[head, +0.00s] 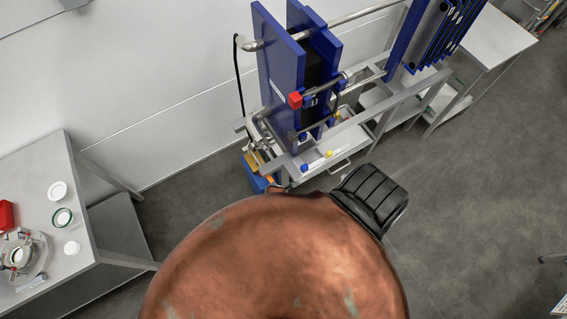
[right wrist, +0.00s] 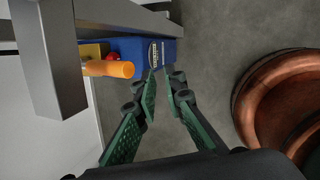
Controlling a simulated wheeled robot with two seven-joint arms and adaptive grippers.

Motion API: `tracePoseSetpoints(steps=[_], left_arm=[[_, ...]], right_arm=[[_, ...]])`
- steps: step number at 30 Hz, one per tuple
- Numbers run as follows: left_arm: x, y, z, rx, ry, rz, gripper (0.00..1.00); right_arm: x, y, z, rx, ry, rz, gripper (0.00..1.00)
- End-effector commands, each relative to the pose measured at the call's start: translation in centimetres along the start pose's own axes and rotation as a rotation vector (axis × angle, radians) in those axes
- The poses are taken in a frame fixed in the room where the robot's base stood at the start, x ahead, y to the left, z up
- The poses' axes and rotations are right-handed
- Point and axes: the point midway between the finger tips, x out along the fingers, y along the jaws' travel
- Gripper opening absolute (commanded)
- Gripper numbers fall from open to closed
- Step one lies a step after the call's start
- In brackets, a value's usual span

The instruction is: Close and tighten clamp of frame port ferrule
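A blue plate press on a grey metal frame (head: 343,140) stands at the upper middle of the head view. Small silver pipe fittings (head: 262,142) sit at its lower left; which is the frame port ferrule and how its clamp stands is too small to tell. The right wrist view shows my right gripper (right wrist: 163,88) with its green-padded fingers apart and nothing between them. Its tips point toward a blue box (right wrist: 135,48) and an orange cylinder (right wrist: 112,69), apart from both. The clamp is not identifiable there. My left gripper is not in view.
A large copper rounded body (head: 275,265) fills the bottom middle and hides what lies below. A black ribbed object (head: 371,198) adjoins it. A left table (head: 40,160) holds small round parts and a metal fitting (head: 22,255). Floor (head: 480,190) at right is clear.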

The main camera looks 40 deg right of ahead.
Motion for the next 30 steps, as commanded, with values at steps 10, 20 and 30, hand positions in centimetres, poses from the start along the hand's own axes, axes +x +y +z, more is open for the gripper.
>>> tracePoseSetpoints(steps=[10, 20, 30], left_arm=[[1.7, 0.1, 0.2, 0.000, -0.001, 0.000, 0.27], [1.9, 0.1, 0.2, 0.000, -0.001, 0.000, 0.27], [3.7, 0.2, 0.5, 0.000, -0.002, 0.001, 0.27]], right_arm=[[3.4, -4.3, -0.6, 0.149, 0.039, -0.042, 0.10], [3.9, -5.1, -0.7, 0.183, 0.047, -0.049, 0.10], [6.9, -9.2, -1.2, 0.304, 0.068, -0.090, 0.20]])
